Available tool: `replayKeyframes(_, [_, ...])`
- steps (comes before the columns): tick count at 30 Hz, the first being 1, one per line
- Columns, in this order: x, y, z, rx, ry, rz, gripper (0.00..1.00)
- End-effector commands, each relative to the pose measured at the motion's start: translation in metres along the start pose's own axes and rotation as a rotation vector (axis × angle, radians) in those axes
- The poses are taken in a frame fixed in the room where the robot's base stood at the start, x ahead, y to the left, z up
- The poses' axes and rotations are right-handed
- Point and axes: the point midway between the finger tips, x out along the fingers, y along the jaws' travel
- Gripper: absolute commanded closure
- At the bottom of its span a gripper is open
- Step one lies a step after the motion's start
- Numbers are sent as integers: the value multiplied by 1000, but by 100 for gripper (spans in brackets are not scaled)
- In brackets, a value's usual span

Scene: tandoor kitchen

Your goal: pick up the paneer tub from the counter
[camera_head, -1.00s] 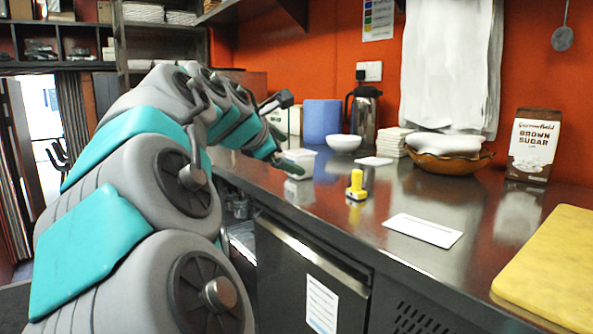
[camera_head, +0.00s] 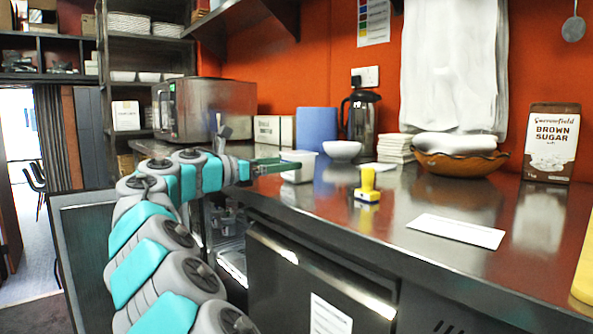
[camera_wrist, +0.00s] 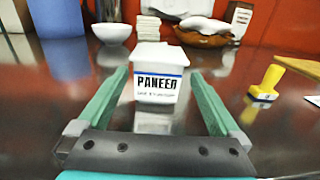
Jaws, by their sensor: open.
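The paneer tub (camera_wrist: 160,77) is a white tub with a blue stripe and the word PANEER. It stands upright on the steel counter (camera_head: 330,205). In the head view the tub (camera_head: 298,166) is near the counter's left front edge. My gripper (camera_wrist: 158,88) is open, with its two green fingers pointing at the tub, one to each side of it in the wrist view. In the head view my gripper (camera_head: 283,165) is level with the tub and comes from its left. Whether the fingertips reach past the tub's near face I cannot tell.
A yellow stamp-like object (camera_head: 367,186) and a white card (camera_head: 456,231) lie to the right. A brown bowl (camera_head: 459,163) and sugar bag (camera_head: 550,143) are farther right.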

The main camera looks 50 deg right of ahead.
Motion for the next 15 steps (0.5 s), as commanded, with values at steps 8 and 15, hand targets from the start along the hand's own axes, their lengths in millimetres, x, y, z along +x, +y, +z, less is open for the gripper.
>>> replayKeyframes(8, [32,2,2,2,1,-2,0])
replayKeyframes(15, [55,3,3,1,2,-2,0])
